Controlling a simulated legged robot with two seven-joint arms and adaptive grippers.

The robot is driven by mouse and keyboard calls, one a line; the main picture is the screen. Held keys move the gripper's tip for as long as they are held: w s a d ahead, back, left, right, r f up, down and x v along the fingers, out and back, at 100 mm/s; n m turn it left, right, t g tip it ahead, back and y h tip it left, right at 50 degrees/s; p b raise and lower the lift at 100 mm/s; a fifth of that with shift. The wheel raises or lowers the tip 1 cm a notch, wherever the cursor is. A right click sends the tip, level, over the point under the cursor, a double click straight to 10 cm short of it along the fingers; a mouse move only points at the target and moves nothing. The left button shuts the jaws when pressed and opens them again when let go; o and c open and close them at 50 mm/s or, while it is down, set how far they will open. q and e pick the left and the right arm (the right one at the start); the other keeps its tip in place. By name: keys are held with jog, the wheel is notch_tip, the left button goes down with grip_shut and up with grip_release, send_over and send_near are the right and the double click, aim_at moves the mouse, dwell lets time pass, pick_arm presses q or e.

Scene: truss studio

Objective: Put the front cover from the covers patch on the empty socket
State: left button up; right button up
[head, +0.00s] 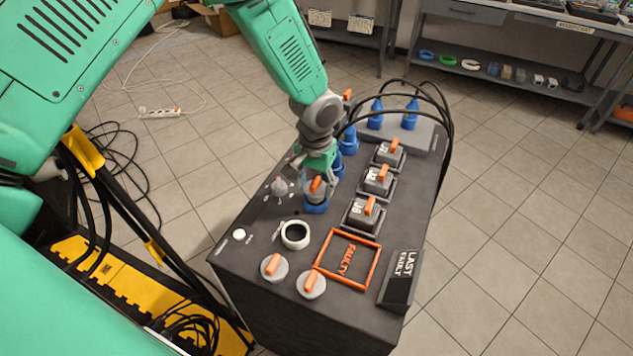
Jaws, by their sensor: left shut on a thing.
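My left gripper (317,178) is shut on a grey round cover with an orange handle (317,187). It holds it at a blue ring-shaped socket (316,207) on the dark bench top. The gripper partly hides the cover, and I cannot tell whether it is seated or just above the ring. Two more grey round covers with orange handles, one at the left (273,266) and one at the right (312,285), lie at the bench's near end. A white ring with a dark inside (295,235) stands just behind them. My right gripper is not in view.
An orange frame marked FAULTY (372,265) and a LAST FAULTY sign (402,278) are at the near right. Several dark blocks with orange handles (365,213) form a row on the right. Blue connectors (409,115) with black cables stand at the back.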

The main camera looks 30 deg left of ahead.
pick_arm(q)
jog(key=shift+f+b, duration=0.75)
jog(key=shift+f, duration=0.55)
jog(key=o, duration=1.6)
jog(key=shift+r, duration=0.2)
notch_tip(320, 180, up, 9)
jog(key=p, duration=0.7)
jog(key=shift+f, duration=0.1)
